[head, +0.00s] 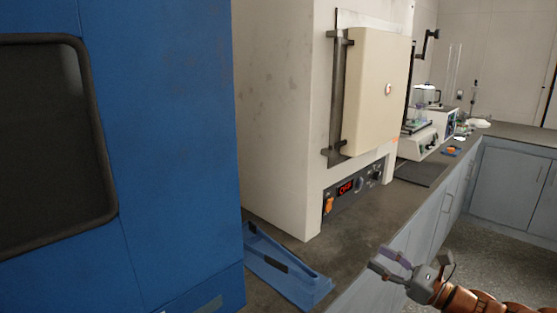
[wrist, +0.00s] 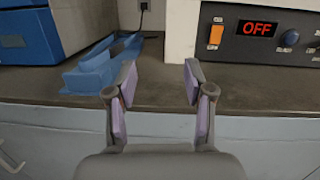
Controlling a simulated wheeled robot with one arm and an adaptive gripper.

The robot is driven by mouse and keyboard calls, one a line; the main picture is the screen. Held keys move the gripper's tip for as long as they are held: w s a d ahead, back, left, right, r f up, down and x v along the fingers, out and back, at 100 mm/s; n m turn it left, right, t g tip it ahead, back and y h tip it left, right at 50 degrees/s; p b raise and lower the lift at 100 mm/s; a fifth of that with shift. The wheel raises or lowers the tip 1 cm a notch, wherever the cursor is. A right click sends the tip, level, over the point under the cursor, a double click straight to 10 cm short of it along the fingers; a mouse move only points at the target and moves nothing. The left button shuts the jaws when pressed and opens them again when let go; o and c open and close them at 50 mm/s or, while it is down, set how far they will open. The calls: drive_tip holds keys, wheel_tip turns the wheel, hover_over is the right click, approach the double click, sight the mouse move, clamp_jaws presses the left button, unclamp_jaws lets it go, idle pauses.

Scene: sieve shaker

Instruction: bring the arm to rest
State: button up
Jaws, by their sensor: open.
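My gripper (head: 385,262) is at the lower right of the head view, in front of the counter's front edge and near a blue tray-like part. In the wrist view my gripper (wrist: 158,80) has its two fingers spread, with nothing between them but a view of the counter. Its finger pads are purple. The arm behind it is orange-brown and runs out of the head view at the lower right.
A dark counter (head: 375,203) carries a blue cabinet (head: 180,140), a blue tray-like part (head: 285,279) and a white furnace (head: 275,110) with its display reading OFF (wrist: 257,29). Lab devices (head: 432,130) stand further back. The floor (head: 500,250) at right looks clear.

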drive_tip(key=s+a+n+g, duration=1.1)
drive_tip(key=s+a+n, duration=0.15)
drive_tip(key=a, duration=0.55)
drive_tip(key=s+f+n+g+h, duration=0.3)
drive_tip(key=s+n+h, duration=0.1)
drive_tip(key=s, duration=0.4)
drive_tip(key=s+f+n+g+h, duration=0.3)
drive_tip(key=s+n, duration=0.1)
drive_tip(key=s, duration=0.4)
drive_tip(key=s+d+f+n+h, duration=0.1)
drive_tip(key=s+d+n+h, duration=0.4)
drive_tip(key=s+d+h, duration=0.45)
wheel_tip(320, 180, up, 19)
drive_tip(key=w+d+t+y+p, duration=0.1)
drive_tip(key=w+d+t+p, duration=0.1)
drive_tip(key=p, duration=1.5)
drive_tip(key=shift+w+p, duration=0.3)
drive_tip(key=shift+y, duration=0.25)
